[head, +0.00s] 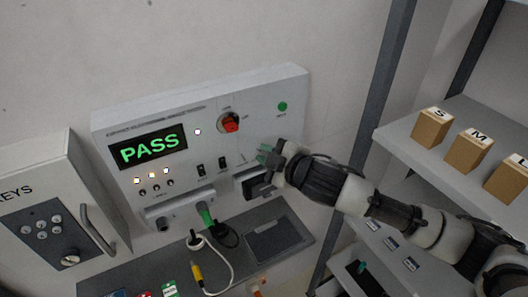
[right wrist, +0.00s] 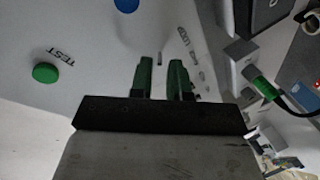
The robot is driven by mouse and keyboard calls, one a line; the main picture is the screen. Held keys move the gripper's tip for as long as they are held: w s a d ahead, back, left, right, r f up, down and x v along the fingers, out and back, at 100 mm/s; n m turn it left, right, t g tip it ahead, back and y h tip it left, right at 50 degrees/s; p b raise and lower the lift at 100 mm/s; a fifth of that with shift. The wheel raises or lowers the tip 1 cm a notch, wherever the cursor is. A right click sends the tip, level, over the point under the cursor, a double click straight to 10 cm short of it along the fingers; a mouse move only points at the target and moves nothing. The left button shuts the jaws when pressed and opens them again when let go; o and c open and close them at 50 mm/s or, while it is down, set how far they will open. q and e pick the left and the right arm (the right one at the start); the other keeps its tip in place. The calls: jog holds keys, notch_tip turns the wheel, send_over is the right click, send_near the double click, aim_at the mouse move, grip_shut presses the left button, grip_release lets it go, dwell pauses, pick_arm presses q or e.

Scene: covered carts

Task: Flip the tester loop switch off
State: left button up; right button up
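The tester (head: 215,110) is a light grey panel on the wall with a lit green PASS display (head: 152,147). Its loop switch appears as a small lever (right wrist: 159,58) beside the LOOP lettering in the right wrist view. My right gripper (head: 265,154) is at the panel's lower right, its green fingertips close to the panel face. In the right wrist view the two fingers (right wrist: 161,72) stand apart with a narrow empty gap, and the small lever is just beyond their tips. Contact cannot be told. My left gripper is not in view.
A red knob (head: 229,122), a green TEST button (head: 282,106) and two black rocker switches (head: 201,170) are on the panel. A cable with a green plug (head: 206,216) hangs below. A key cabinet (head: 60,205) stands left; shelves with boxes (head: 431,128) stand right.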

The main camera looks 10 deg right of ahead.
jog(key=shift+w+a+f, duration=0.15)
jog(key=shift+w+a, duration=0.2)
jog(key=shift+w, duration=0.15)
grip_shut()
jog(key=shift+f+b, duration=0.2)
jog(key=shift+b, duration=0.3)
jog(key=t+y+b, duration=0.1)
jog(key=b, duration=0.3)
jog(key=f+t+y+b, duration=0.1)
jog(key=t+b, duration=0.1)
jog(key=b, duration=0.3)
jog(key=shift+s+f+n, duration=0.1)
jog(key=shift+f+n, duration=0.05)
jog(key=shift+n, duration=0.15)
jog(key=shift+b, duration=0.55)
jog(key=shift+r, duration=0.25)
